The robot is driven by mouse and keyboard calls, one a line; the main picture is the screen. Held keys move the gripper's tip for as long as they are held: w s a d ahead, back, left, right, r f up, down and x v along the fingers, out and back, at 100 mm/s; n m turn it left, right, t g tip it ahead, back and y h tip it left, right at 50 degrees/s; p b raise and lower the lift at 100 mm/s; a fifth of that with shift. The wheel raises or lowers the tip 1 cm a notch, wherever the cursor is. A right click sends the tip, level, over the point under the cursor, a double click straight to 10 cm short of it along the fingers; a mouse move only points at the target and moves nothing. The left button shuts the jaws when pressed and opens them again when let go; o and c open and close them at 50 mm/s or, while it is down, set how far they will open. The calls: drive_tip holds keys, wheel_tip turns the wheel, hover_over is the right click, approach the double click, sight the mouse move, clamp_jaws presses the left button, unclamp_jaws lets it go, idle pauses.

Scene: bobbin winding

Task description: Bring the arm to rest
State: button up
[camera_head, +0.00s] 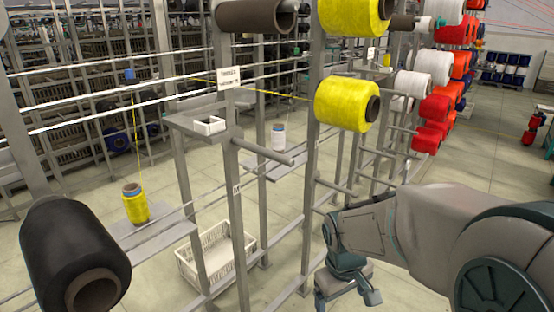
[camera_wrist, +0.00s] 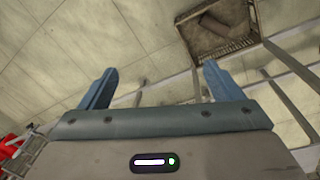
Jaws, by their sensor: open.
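My arm comes in from the right in the head view and bends down at the wrist. My gripper (camera_head: 346,298) hangs low near the bottom edge, to the right of the rack's posts. In the wrist view my gripper (camera_wrist: 160,72) shows two blue fingers spread well apart. The fingers touch nothing that I can see.
A metal rack (camera_head: 240,200) stands close on the left, with a black bobbin (camera_head: 75,255), yellow bobbins (camera_head: 346,103) and empty pegs. A plastic crate (camera_head: 218,253) sits low behind it; a crate (camera_wrist: 252,38) in the wrist view holds a brown tube. Floor at right is open.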

drive_tip(key=s+r+m+t+p, duration=0.1)
drive_tip(key=s+r+m+p, duration=0.1)
drive_tip(key=r, duration=0.5)
drive_tip(key=s+d+r+m+t+y+p, duration=0.1)
drive_tip(key=s+r+m+p, duration=0.2)
drive_tip(key=s+r+p, duration=0.2)
drive_tip(key=shift+s+v, duration=0.35)
drive_tip(key=shift+v, duration=1.6)
